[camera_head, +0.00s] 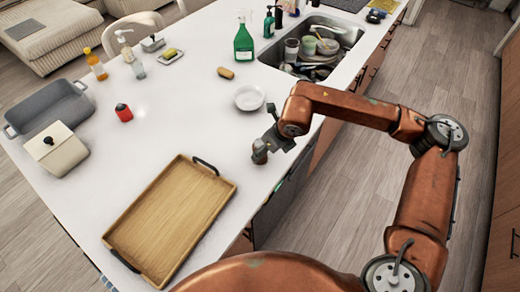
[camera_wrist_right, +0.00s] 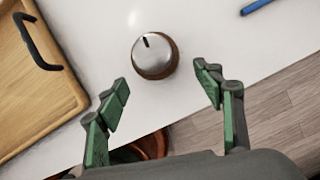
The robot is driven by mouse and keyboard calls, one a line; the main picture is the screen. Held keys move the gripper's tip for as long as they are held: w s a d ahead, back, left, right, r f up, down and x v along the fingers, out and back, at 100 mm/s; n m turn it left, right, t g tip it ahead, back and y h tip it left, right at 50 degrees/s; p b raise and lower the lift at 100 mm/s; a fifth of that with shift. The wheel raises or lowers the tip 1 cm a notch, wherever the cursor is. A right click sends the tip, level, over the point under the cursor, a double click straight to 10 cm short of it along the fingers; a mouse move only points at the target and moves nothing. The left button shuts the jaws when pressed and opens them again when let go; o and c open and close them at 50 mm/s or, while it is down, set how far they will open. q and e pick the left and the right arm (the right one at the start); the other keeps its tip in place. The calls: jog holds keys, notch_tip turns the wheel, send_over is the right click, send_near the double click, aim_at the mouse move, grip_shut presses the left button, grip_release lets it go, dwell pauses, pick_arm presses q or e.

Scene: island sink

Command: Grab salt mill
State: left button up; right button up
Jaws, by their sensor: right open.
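The salt mill (camera_wrist_right: 155,56), with a round silver top and brown body, stands on the white counter in the right wrist view. In the head view the mill (camera_head: 260,152) shows small and brown near the counter's edge, partly covered by my gripper. My right gripper (camera_wrist_right: 163,80) is open, its green fingers spread to either side just short of the mill. The fingers do not visibly touch it. In the head view the right gripper (camera_head: 270,130) is right at the mill. My left gripper is in neither view.
A wooden tray (camera_head: 122,238) with dark handles lies left of the mill. A white plate (camera_head: 249,98) is behind it. A full sink (camera_head: 345,36) and a green bottle (camera_head: 243,42) stand farther back.

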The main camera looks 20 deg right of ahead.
jog(key=shift+w+a+f, duration=0.3)
jog(key=shift+w+f, duration=0.1)
jog(key=shift+f, duration=0.2)
jog(key=shift+w+a+f, duration=0.25)
jog(key=shift+w+f, duration=0.15)
jog(key=shift+f, duration=0.15)
jog(key=shift+x, duration=1.15)
jog(key=shift+w+d+f, duration=0.1)
jog(key=shift+w+f, duration=0.2)
jog(key=shift+c, duration=0.4)
jog(key=c, duration=0.8)
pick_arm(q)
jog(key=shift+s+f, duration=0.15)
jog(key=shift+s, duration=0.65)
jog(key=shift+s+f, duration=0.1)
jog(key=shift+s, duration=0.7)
pick_arm(e)
jog(key=c, duration=0.5)
